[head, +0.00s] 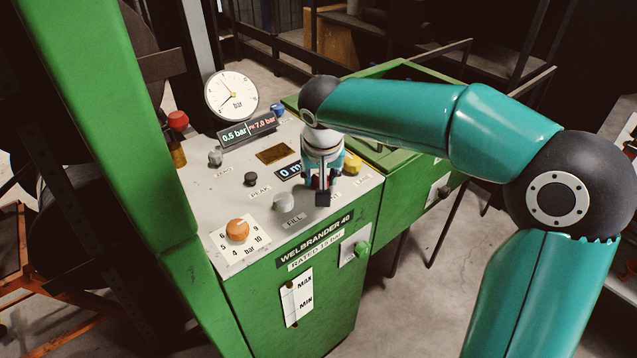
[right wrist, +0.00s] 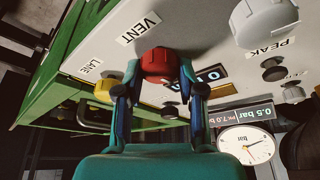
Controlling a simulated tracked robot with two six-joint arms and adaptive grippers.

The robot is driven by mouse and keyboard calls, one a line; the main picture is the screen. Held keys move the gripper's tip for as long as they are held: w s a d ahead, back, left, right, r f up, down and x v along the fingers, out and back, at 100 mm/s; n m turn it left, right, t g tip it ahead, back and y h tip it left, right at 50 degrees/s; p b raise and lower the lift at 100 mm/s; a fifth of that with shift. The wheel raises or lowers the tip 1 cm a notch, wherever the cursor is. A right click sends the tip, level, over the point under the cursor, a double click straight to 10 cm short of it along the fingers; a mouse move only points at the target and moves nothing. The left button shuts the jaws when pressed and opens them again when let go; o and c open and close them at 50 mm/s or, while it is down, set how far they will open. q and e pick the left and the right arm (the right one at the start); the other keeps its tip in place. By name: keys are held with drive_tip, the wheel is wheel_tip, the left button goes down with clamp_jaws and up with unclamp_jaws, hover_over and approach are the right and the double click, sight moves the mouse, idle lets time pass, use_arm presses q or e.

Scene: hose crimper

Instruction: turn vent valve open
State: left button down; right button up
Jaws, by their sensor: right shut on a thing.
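The vent valve is a red knob (right wrist: 158,62) beside the VENT label (right wrist: 138,28) on the grey panel. In the right wrist view my right gripper (right wrist: 160,78) has one finger on each side of it and is shut on it. In the head view my right gripper (head: 321,184) points down at the panel and hides most of the knob. The gauge (head: 231,95) has a white dial, and the display (head: 247,130) in front of it reads 0.5 bar and PK 7.0 bar. My left gripper is not in view.
A grey knob (head: 283,202) by the FILL label, an orange knob (head: 238,230), a yellow knob (head: 352,163) and a red button (head: 178,120) stand on or beside the panel. A green post (head: 130,120) rises at the left. A green bin (head: 410,140) adjoins the right side.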

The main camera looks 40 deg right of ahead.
drive_tip(key=shift+a+f+m+g+b, duration=0.15)
drive_tip(key=shift+m+g+b, duration=0.2)
drive_tip(key=shift+m, duration=0.45)
drive_tip(key=shift+s+h, duration=0.1)
drive_tip(key=shift+h, duration=0.2)
drive_tip(key=o, duration=1.1)
drive_tip(key=shift+r, duration=0.2)
drive_tip(key=shift+r, duration=0.2)
drive_tip(key=v, duration=1.1)
drive_tip(key=shift+s+a+r, duration=0.1)
